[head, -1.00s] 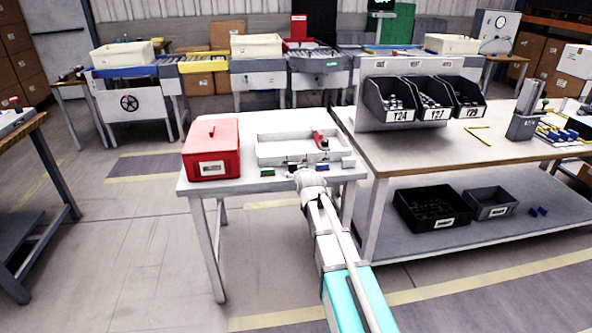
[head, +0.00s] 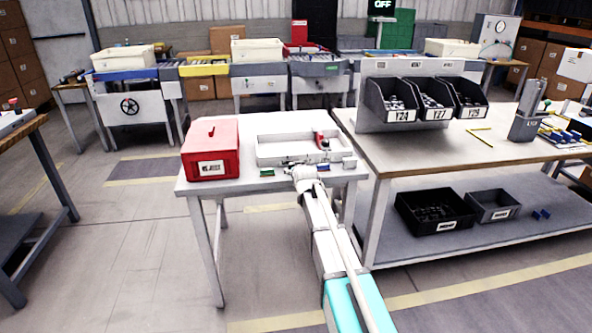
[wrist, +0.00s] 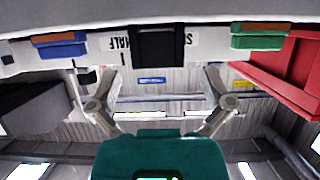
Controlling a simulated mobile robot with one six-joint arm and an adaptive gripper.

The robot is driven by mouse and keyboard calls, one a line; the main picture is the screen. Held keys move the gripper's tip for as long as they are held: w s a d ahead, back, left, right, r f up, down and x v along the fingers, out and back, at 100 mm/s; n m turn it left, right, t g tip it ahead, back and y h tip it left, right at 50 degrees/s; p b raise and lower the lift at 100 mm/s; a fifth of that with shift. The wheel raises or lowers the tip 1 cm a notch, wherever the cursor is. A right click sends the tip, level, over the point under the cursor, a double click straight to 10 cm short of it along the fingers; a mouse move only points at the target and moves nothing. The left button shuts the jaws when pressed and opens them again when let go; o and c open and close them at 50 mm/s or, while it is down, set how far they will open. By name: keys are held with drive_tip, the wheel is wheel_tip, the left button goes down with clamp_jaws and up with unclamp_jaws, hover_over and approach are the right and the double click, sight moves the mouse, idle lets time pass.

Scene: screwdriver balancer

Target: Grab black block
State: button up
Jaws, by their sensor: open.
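The black block (wrist: 158,46) sits at the edge of the white table, in the middle of the wrist view, on a white label strip with partly covered lettering. My gripper (wrist: 160,78) is open and empty, its two fingers spread to either side of the block's line. The block lies beyond the fingertips, apart from them. In the head view my gripper (head: 298,169) is at the front edge of the small white table (head: 240,184). It hides the black block there.
A blue block (wrist: 60,46) and a green block (wrist: 259,40) flank the black one along the edge. A red box (head: 211,150) stands on the table's left. A white tray (head: 262,158) lies behind my gripper. A larger workbench (head: 400,160) adjoins on the right.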

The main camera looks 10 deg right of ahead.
drive_tip(key=shift+b+x, duration=1.1)
drive_tip(key=shift+x, duration=1.5)
drive_tip(key=shift+d+f, duration=0.15)
drive_tip(key=shift+f, duration=0.05)
drive_tip(key=shift+s, duration=0.1)
drive_tip(key=c, duration=0.8)
